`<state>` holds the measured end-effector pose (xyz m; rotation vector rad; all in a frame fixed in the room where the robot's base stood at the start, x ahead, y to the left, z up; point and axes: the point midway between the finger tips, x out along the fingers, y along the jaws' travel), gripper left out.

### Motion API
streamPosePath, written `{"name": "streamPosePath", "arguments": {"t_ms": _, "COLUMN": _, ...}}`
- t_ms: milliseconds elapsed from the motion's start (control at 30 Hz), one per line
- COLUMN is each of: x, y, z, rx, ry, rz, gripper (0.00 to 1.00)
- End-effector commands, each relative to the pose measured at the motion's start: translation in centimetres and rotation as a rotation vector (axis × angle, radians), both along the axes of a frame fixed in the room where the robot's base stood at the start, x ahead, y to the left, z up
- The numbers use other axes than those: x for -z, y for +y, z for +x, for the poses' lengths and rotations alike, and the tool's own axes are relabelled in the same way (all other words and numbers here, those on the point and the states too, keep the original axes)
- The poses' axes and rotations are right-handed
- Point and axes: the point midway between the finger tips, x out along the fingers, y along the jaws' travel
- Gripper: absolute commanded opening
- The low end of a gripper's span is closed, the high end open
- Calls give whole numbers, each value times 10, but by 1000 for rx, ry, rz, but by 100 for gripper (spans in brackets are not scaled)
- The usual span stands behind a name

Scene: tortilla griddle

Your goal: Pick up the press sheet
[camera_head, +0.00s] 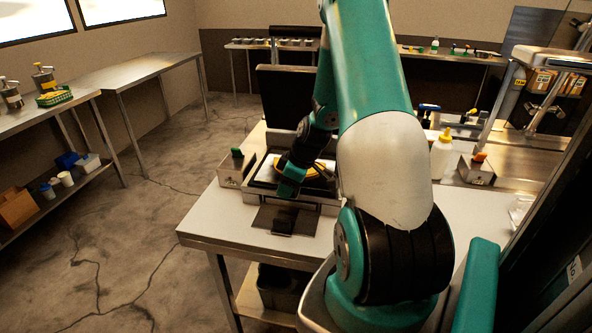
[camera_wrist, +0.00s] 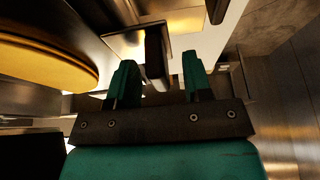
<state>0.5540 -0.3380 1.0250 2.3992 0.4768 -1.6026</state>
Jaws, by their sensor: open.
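The press sheet looks like a thin dark grey plate (camera_head: 263,219) lying flat on the white table, with a black block-like grip (camera_head: 284,224) standing on it. In the wrist view the black grip (camera_wrist: 156,52) appears ahead of and between my two teal fingers, with a visible gap to each side; part of the grey plate (camera_wrist: 124,44) shows beside it. My gripper (camera_head: 289,188) is open and empty, close behind the sheet in the head view. It also shows in the wrist view (camera_wrist: 158,68). Whether the fingers reach down around the grip is unclear.
The press (camera_head: 262,184) stands just behind the sheet, its dark lid raised. A yellow round piece (camera_wrist: 45,62) lies near my fingers at left. A small box with a green top (camera_head: 237,168) stands left of the press. Bare white tabletop (camera_head: 215,222) lies left of the sheet.

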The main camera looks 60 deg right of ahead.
Motion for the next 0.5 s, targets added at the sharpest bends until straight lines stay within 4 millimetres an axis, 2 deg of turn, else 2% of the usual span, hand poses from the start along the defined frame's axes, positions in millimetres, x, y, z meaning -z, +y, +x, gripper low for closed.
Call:
{"name": "streamPosePath", "arguments": {"t_ms": 167, "x": 0, "y": 0, "z": 0, "rx": 0, "ry": 0, "rz": -1, "gripper": 46}}
{"name": "streamPosePath", "arguments": {"t_ms": 367, "x": 0, "y": 0, "z": 0, "rx": 0, "ry": 0, "rz": 0, "gripper": 0}}
{"name": "streamPosePath", "arguments": {"t_ms": 500, "x": 0, "y": 0, "z": 0, "rx": -1, "ry": -1, "rz": -1, "gripper": 0}}
